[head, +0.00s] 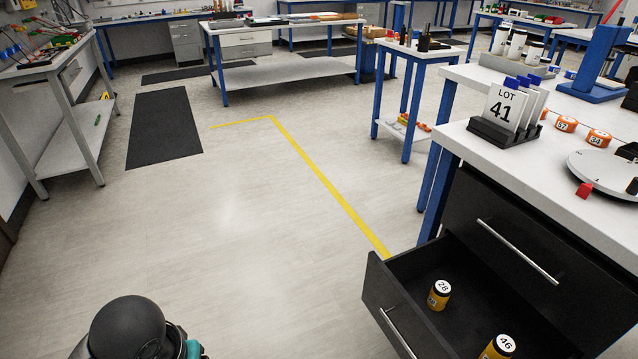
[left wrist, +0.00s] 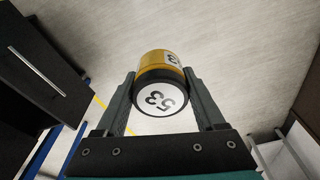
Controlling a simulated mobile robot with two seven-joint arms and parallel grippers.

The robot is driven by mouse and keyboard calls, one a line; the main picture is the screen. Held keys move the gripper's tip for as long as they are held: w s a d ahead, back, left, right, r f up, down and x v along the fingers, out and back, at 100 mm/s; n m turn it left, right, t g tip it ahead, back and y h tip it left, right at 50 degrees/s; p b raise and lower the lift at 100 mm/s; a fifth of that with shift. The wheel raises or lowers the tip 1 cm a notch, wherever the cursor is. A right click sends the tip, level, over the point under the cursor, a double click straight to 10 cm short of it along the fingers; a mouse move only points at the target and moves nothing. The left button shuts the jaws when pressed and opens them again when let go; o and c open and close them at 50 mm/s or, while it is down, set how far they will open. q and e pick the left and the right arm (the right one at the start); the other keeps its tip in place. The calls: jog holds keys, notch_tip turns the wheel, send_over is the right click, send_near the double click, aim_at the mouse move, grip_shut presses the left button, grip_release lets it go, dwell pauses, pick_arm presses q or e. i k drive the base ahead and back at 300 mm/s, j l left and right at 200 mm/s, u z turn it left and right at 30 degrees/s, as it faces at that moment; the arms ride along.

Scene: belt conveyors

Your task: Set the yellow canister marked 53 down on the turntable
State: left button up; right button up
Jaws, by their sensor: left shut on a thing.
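The yellow canister marked 53 (left wrist: 160,62) is held between the two fingers of my left gripper (left wrist: 160,90) in the left wrist view. Its black-rimmed lid with the number faces the camera. The gripper is shut on it, with open floor behind. In the head view only a dark rounded part of my own arm shows at the bottom left; the left gripper and the held canister are out of that view. The turntable (head: 606,170) is a round pale disc on the workbench at the right edge, partly cut off, with a red pointer at its front. My right gripper is not in view.
An open dark drawer (head: 405,265) juts out below the workbench (head: 460,76), holding canisters 28 (head: 439,294) and 46 (head: 499,348). A LOT 41 card holder (head: 503,133) and orange rolls (head: 566,124) stand near the turntable.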

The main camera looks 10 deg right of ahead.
aim_at(615, 171)
jog(key=i+j+u, duration=0.15)
jog(key=u, duration=0.3)
jog(key=i+u, duration=0.45)
jog(key=i+z, duration=0.25)
jog(key=i, duration=0.35)
jog(key=i+z, duration=0.25)
jog(key=i, duration=0.3)
jog(key=i+l+z, duration=0.15)
jog(key=i+z, duration=0.75)
jog(key=i+j+z, duration=0.15)
jog(key=i+z, duration=0.15)
jog(key=z, duration=0.15)
jog(key=i+l+z, duration=0.15)
jog(key=i+z, duration=0.55)
jog(key=i, duration=0.15)
jog(key=i+j+z, duration=0.1)
jog(key=i+z, duration=0.55)
jog(key=i, duration=0.25)
jog(key=i+j+z, duration=0.3)
jog(key=i, duration=0.25)
jog(key=l+z, duration=0.1)
jog(key=z, duration=2.85)
